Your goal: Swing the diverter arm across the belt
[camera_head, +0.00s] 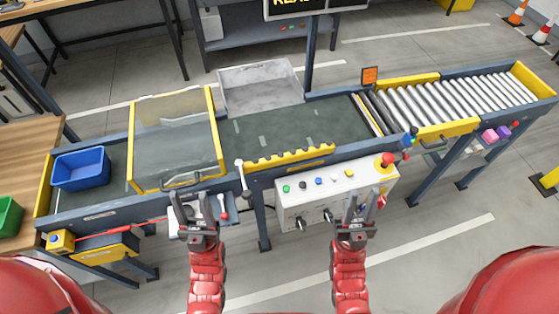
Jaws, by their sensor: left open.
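The diverter arm appears to be the yellow toothed bar (290,156) lying along the near edge of the dark green belt (285,123). A white upright lever (241,174) stands by its left end; I cannot tell how they are joined. My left gripper (196,208) is open and empty, in front of the conveyor's near side, left of the lever and below the bar in the picture. My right gripper (361,207) looks open and empty, in front of the right part of the control box (335,195). Neither gripper appears to touch the bar.
A yellow-framed clear guard (175,138) covers the belt left of the bar. A blue bin (81,169) sits at the belt's left end. Metal rollers (465,97) continue right. A grey chute (260,87) opens at the far side. A red button (387,159) tops the control box.

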